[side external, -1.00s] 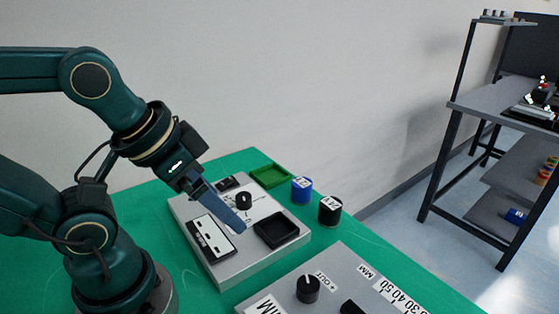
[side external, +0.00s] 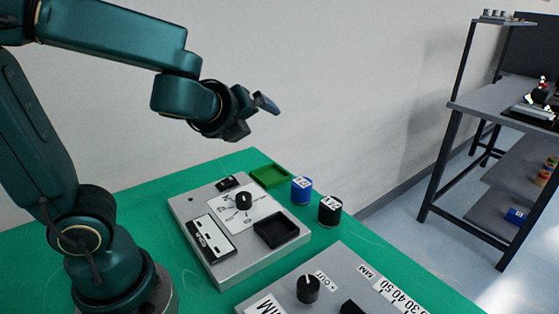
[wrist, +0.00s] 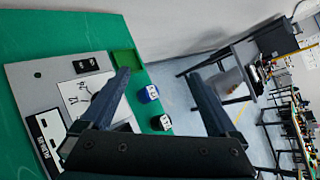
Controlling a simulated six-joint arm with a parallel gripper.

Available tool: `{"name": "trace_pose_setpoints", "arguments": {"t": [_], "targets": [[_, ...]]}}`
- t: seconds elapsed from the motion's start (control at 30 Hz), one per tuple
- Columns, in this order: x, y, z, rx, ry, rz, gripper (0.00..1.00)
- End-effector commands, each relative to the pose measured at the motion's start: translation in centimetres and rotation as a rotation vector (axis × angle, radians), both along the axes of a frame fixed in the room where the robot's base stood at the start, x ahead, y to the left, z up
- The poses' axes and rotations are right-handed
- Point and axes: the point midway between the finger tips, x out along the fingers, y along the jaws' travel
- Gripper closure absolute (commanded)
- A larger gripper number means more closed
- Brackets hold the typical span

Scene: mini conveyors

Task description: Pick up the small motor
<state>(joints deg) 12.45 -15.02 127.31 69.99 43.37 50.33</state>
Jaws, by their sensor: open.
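Two short labelled cylinders stand upright on the green table: a blue one (side external: 302,191) and a black one (side external: 330,211). I cannot tell which of them is the small motor. In the wrist view the blue cylinder (wrist: 148,94) and the black cylinder (wrist: 161,123) show between my fingers, well beyond them. My gripper (side external: 252,117) is open and empty, high above the table and left of the cylinders. It also shows in the wrist view (wrist: 158,76), with its two dark fingers spread apart.
A grey control panel (side external: 222,272) with a knob (side external: 244,201), a switch plate (side external: 211,238) and a black square recess (side external: 276,229) lies left of the cylinders. A green tray (side external: 270,176) is behind it. A second panel (side external: 330,276) is in front. A shelf rack (side external: 500,105) stands away right.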

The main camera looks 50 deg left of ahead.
Motion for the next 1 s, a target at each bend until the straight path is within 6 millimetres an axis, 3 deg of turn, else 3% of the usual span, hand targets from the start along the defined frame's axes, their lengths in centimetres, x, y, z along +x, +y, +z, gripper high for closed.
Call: {"name": "trace_pose_setpoints", "arguments": {"t": [0.37, 0.73, 1.0], "targets": [[5.3, -3.4, -0.4, 0.601, 0.196, -0.532, 0.05], [5.0, -3.3, -5.8, 0.585, 0.197, -0.519, 0.05], [5.0, -3.1, -11.9, 0.588, 0.203, -0.515, 0.05]]}}
